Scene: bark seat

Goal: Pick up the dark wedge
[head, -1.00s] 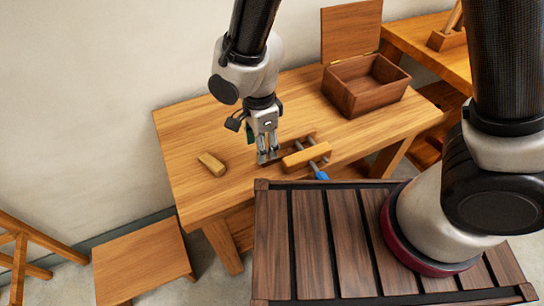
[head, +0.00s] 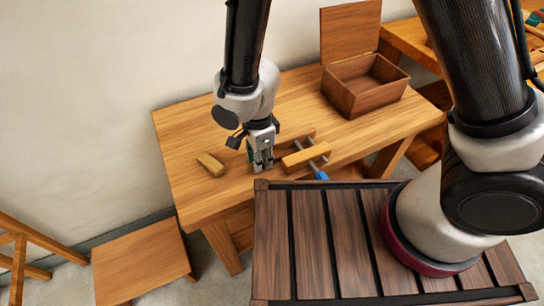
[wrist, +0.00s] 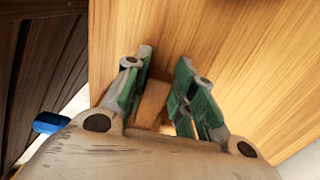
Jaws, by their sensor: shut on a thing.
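My gripper (head: 262,167) is over the front part of the table, left of a wooden clamp. In the wrist view its green-padded fingers (wrist: 160,90) are shut on a brown wooden piece (wrist: 153,103), darker than the tabletop, which appears to be the dark wedge. Only part of it shows between the fingers. In the head view the fingers hide most of it, and I cannot tell whether it touches the table.
The clamp (head: 306,155) with a blue handle (head: 320,175) lies close right of my gripper. A pale wooden block (head: 210,164) lies to the left. An open box (head: 366,85) stands at the back right. The table (head: 185,130) is clear at its left end.

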